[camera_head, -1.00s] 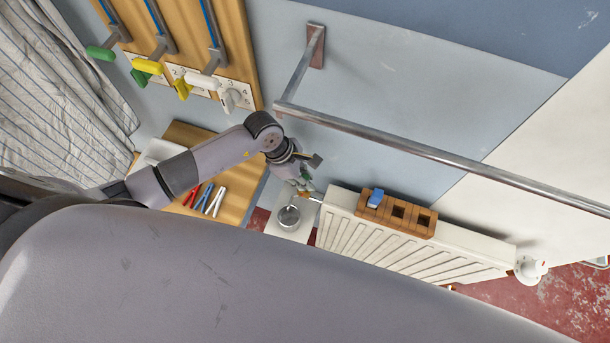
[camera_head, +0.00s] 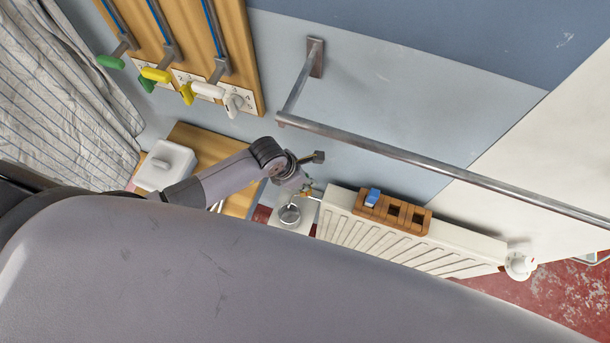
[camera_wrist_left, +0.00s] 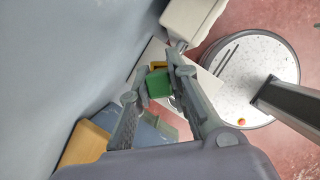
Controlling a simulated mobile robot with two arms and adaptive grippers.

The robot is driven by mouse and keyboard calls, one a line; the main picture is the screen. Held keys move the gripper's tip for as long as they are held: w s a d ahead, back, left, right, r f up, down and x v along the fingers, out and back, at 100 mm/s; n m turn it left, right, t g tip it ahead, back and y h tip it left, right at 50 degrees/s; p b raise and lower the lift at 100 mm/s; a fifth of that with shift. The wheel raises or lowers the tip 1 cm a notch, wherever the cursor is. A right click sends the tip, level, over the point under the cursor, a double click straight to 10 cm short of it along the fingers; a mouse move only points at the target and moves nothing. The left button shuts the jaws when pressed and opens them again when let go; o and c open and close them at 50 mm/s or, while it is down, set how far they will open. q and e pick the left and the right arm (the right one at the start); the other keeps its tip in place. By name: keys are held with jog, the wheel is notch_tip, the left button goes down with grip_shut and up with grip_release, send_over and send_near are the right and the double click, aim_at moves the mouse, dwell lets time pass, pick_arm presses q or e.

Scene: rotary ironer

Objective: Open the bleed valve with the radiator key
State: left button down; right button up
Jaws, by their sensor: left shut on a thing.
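My left gripper (camera_head: 304,186) is at the left end of the white radiator (camera_head: 345,228), just above the brass bleed valve (camera_head: 309,193). In the left wrist view the two fingers (camera_wrist_left: 157,82) are shut on a green radiator key (camera_wrist_left: 159,85). The yellow-brass valve (camera_wrist_left: 157,65) shows just beyond the key, and the radiator (camera_wrist_left: 190,18) is at the top. The key's far end is hidden, so I cannot tell whether it sits on the valve stem. A small metal cup (camera_head: 290,214) stands below the valve. My right gripper is out of view.
A wooden block (camera_head: 404,210) with a blue piece (camera_head: 373,197) sits on the radiator. A metal rail (camera_head: 430,161) crosses above it. A wooden table (camera_head: 240,205) with a white box (camera_head: 165,165) is left. Coloured levers (camera_head: 155,75) hang on the wall board.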

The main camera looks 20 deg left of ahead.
pick_arm(q)
jog(key=shift+r+n+y+p, duration=0.1)
jog(key=shift+n+y+p, duration=0.2)
jog(key=shift+n, duration=0.4)
jog(key=shift+n+t, duration=0.4)
jog(key=shift+n, duration=0.4)
jog(key=shift+w+b, duration=0.1)
jog(key=shift+b, duration=0.2)
jog(key=shift+w+d+n+y+b, duration=0.15)
jog(key=shift+n+y+b, duration=0.2)
jog(key=shift+b, duration=0.65)
jog(key=shift+n+b, duration=0.25)
jog(key=shift+b, duration=0.45)
jog(key=shift+s+n+y+b, duration=0.3)
jog(key=shift+n+b, duration=0.4)
jog(key=shift+b, duration=1.95)
jog(key=shift+n+t+y+b, duration=0.45)
jog(key=shift+n+b, duration=0.85)
jog(key=shift+b, duration=1.25)
